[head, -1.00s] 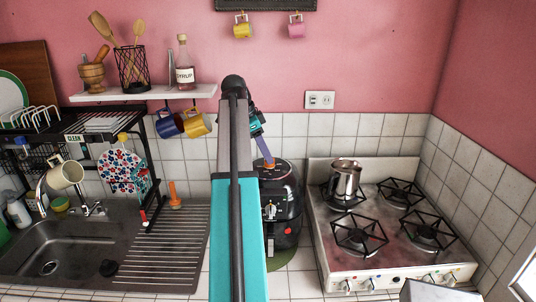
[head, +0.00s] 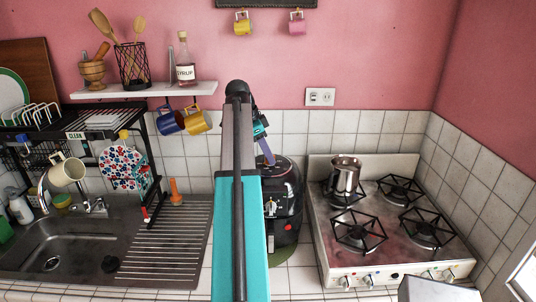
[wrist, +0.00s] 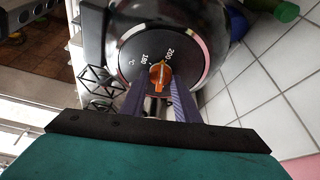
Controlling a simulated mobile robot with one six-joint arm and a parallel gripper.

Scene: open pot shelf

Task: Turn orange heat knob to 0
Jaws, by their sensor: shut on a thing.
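The orange heat knob (wrist: 160,75) shows in the wrist view, on the round dark dial (wrist: 131,58) on top of a black appliance. A pale pointer line runs along the knob. In the head view, my gripper (head: 266,155) reaches down to the top of the black appliance (head: 288,215), and the knob is hidden or too small to tell.
A stove (head: 385,268) with a metal pot (head: 344,174) stands right of the appliance. A sink (head: 75,245) and draining board (head: 165,240) lie to the left. A shelf (head: 145,90) with mugs hanging below is on the wall at left.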

